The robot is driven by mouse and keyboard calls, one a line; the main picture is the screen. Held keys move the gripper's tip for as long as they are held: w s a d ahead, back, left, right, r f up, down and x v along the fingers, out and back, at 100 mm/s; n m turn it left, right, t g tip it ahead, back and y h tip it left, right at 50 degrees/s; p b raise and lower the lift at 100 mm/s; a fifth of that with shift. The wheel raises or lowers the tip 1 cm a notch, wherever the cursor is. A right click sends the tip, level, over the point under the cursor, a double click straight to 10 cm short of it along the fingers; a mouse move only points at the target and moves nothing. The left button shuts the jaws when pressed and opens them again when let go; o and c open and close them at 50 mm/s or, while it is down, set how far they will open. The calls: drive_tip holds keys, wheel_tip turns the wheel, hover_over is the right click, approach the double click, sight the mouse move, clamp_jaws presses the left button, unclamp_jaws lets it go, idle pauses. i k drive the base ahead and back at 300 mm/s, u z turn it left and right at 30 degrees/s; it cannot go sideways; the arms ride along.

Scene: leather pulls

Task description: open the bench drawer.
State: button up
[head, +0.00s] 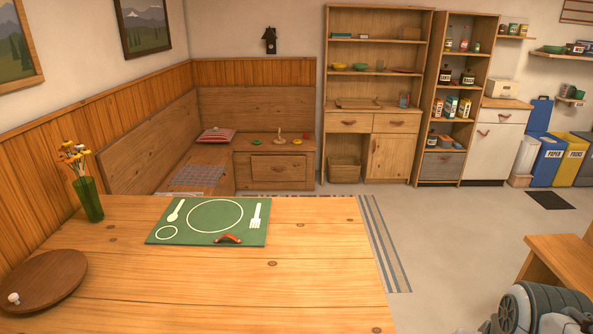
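The wooden corner bench (216,182) stands against the panelled back and left walls, beyond the table. Its drawer front (279,176) is in the right-hand section, facing the room, and looks shut. Only a grey, rounded part of my arm shows at the lower right corner. My gripper's fingers are not in view.
A wooden table (200,285) fills the near left, bearing a green placemat (168,228), a vase of flowers (88,199) and a round board. Shelves and a cabinet (390,157) stand right of the bench. Grey floor (455,230) lies open right of the table, before a wooden seat (560,255).

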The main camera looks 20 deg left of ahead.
sight(265, 168)
drive_tip(key=z, duration=1)
drive_tip(key=i, duration=2.65)
drive_tip(key=u, duration=2.25)
drive_tip(key=i, duration=4.1)
drive_tip(key=u, duration=0.1)
